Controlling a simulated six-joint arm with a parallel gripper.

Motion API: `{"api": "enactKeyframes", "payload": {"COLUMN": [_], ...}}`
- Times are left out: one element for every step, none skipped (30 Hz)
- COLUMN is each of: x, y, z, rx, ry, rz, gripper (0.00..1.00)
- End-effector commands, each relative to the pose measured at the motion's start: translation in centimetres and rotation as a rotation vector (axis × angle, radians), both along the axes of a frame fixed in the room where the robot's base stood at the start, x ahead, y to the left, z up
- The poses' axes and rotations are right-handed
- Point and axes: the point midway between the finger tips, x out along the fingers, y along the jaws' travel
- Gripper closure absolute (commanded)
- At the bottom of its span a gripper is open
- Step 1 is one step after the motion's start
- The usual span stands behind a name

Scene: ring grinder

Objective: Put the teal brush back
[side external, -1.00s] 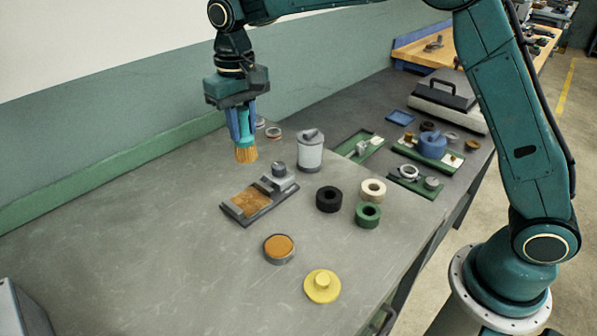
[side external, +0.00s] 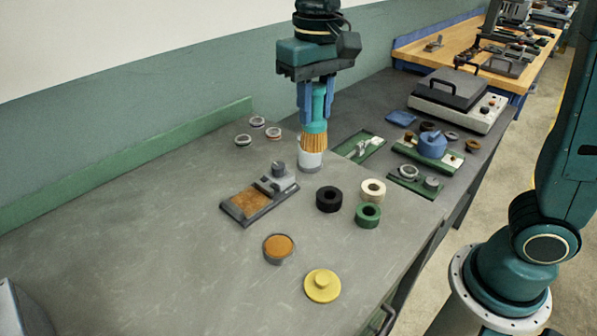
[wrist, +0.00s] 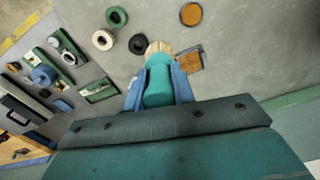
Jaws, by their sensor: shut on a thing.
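The teal brush (side external: 317,115) has a teal handle and tan bristles that point down. My gripper (side external: 316,98) is shut on its handle and holds it upright above the bench. In the side view the bristles overlap the light grey canister (side external: 310,160) and hide its upper part. I cannot tell from this view whether they touch it. In the wrist view the brush (wrist: 158,82) sits between the blue fingers of my gripper (wrist: 158,88), and its bristles point toward the bench.
A grinder-like block with a brown pad (side external: 250,201) stands left of the canister. Black (side external: 329,199), cream (side external: 373,190) and green (side external: 368,215) rings lie to the right. An orange-topped dish (side external: 279,248) and yellow knob (side external: 322,285) are in front. Green trays (side external: 360,146) lie behind.

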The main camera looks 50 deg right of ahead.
Motion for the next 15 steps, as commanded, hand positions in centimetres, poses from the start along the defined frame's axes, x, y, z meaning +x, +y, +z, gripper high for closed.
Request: {"api": "enactKeyframes", "payload": {"x": [-0.1,-0.1,-0.1,-0.1,-0.1,-0.1,-0.1,-0.1,-0.1,-0.1,-0.1,-0.1,-0.1,-0.2,-0.2], "y": [0.0,0.0,0.0,0.0,0.0,0.0,0.0,0.0,0.0,0.0,0.0,0.0,0.0,0.0,0.0], "z": [0.0,0.0,0.0,0.0,0.0,-0.2,-0.3,-0.5,-0.8,-1.1,-1.4,-1.9,-2.4,-2.8,-3.5], "rx": [0.0,0.0,0.0,0.0,0.0,0.0,-0.001,-0.001,-0.001,0.0,0.0,-0.001,-0.001,-0.001,-0.001], "ry": [0.0,0.0,0.0,0.0,0.0,0.001,0.001,0.002,0.003,0.003,0.003,0.004,0.004,0.004,0.005], "rz": [-0.001,-0.001,-0.001,-0.001,-0.001,-0.001,-0.001,-0.001,-0.001,-0.001,-0.001,-0.001,-0.001,-0.001,-0.001], "gripper": [0.98,0.98,0.98,0.98,0.98,0.98,0.98,0.98,0.98,0.98,0.98,0.98,0.98,0.98,0.98]}}
